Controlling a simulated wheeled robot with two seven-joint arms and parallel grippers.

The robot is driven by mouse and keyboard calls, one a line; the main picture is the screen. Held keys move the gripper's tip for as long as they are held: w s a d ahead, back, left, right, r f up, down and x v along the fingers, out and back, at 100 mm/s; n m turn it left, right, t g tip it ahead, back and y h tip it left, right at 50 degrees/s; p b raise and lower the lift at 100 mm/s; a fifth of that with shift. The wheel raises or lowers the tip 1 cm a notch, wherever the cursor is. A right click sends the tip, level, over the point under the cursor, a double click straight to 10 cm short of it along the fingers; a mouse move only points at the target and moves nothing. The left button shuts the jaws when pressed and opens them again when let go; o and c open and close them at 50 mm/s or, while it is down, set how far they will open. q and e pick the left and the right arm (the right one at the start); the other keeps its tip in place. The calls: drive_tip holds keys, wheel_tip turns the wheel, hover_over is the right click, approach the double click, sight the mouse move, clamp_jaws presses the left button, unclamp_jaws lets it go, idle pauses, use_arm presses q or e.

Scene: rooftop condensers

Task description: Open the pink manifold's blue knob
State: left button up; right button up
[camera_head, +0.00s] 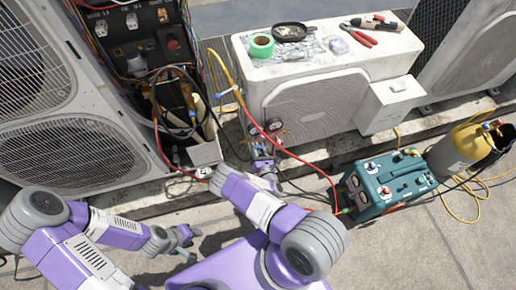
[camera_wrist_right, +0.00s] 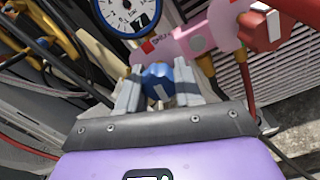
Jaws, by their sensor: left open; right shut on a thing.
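The pink manifold (camera_wrist_right: 188,42) fills the upper middle of the right wrist view, with a blue knob (camera_wrist_right: 158,80) on its near side and a red knob (camera_wrist_right: 262,30) to the right. In the head view the manifold (camera_head: 262,160) is small and partly hidden behind my right arm. My right gripper (camera_wrist_right: 158,92) is shut on the blue knob, one finger on each side of it. A white mark shows on the knob's face. My left gripper (camera_head: 188,238) is open and empty, low over the paving at the lower left of the head view.
A gauge (camera_wrist_right: 124,14) sits just above the blue knob. Yellow and red hoses hang around the manifold. An opened condenser with loose wires (camera_head: 172,85) stands to the left, a white condenser (camera_head: 318,100) behind. A teal machine (camera_head: 388,185) and a tank (camera_head: 462,148) stand right.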

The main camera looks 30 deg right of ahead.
drive_tip(key=shift+s+a+f, duration=0.1)
drive_tip(key=shift+a+f, duration=0.05)
drive_tip(key=shift+f, duration=0.05)
drive_tip(key=o, duration=0.9)
drive_tip(key=shift+o, duration=0.6)
drive_tip(key=shift+r, duration=0.1)
drive_tip(key=p+v, duration=0.1)
drive_tip(key=v, duration=0.6)
drive_tip(key=shift+s, duration=0.25)
